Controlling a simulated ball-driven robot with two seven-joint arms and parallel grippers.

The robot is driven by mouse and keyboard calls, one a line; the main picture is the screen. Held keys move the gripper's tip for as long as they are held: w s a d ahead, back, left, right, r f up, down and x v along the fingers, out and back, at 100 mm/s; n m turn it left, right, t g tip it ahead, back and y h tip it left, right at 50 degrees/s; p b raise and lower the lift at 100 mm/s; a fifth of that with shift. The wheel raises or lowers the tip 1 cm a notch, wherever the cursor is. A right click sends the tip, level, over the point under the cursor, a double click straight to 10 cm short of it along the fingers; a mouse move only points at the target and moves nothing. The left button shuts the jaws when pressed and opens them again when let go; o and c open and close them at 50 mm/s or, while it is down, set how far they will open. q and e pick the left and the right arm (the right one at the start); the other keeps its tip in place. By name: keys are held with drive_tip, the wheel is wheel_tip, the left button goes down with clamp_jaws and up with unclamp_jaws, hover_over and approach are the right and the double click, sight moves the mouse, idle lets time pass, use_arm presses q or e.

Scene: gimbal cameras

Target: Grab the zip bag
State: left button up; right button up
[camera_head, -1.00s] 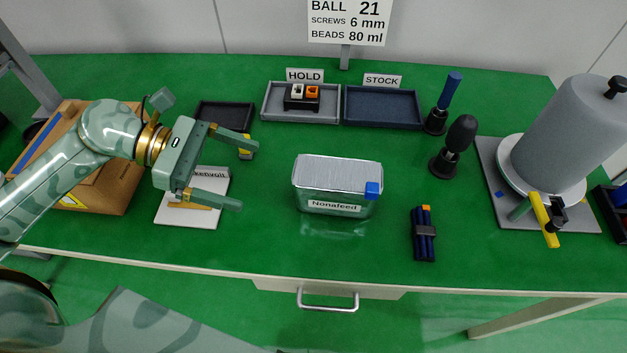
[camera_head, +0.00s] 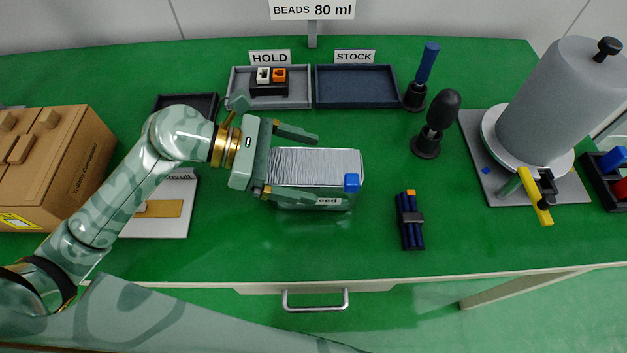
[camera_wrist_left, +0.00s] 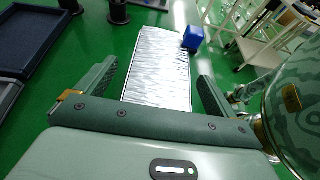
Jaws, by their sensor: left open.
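The zip bag (camera_head: 335,163) stands on the green table, with a crinkled silver top, a blue slider (camera_head: 351,183) at its right end and a partly covered front label. My left gripper (camera_head: 320,171) is open, its fingers extending along the far and near sides of the bag. The near finger hides part of the bag's front. In the left wrist view the silver top (camera_wrist_left: 160,65) lies between the two open fingers (camera_wrist_left: 157,72), with room on each side. Whether either finger touches the bag cannot be told. My right gripper is not in view.
HOLD (camera_head: 236,100) and STOCK (camera_head: 357,88) trays lie behind the bag. A blue bundle (camera_head: 410,222) lies to its right, with a dark stand (camera_head: 426,147) and a grey cylinder (camera_head: 570,105) beyond. A cardboard box (camera_head: 60,160) sits left. The table front is clear.

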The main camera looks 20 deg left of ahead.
use_arm(q)
drive_tip(key=c, duration=1.4)
drive_tip(key=shift+o, duration=0.2)
drive_tip(key=shift+r, duration=0.1)
